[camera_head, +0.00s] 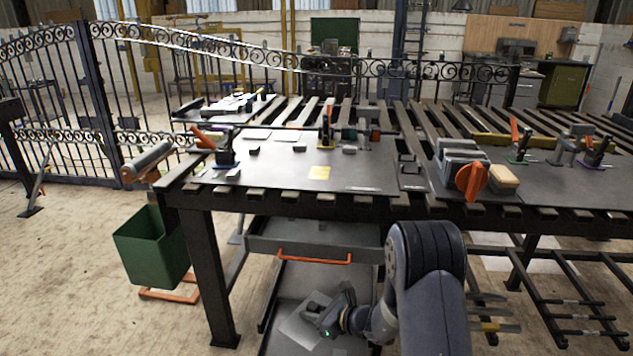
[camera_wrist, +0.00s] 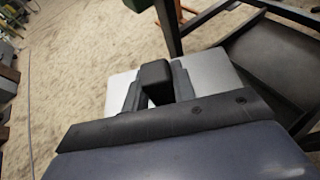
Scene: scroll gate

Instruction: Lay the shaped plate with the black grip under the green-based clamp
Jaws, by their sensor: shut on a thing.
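The shaped plate (camera_head: 298,329) is light grey and hangs low in front of the bench, beside the open lower drawer. My gripper (camera_head: 322,312) is shut on its black grip. In the wrist view the black grip (camera_wrist: 155,80) stands up at my dark jaw, with the pale plate (camera_wrist: 218,78) spreading to both sides beneath it. The jaw hides part of the plate, so its full outline does not show. The green-based clamp (camera_head: 519,146), with an orange handle, stands on the right part of the bench, behind the vise. My gripper is far below and left of it.
A grey vise with an orange part (camera_head: 472,180) and a tan block (camera_head: 503,180) stand before the clamp. A purple-based clamp (camera_head: 596,153) is to its right. The bench (camera_head: 350,187) holds another orange-handled clamp (camera_head: 227,152) at left.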

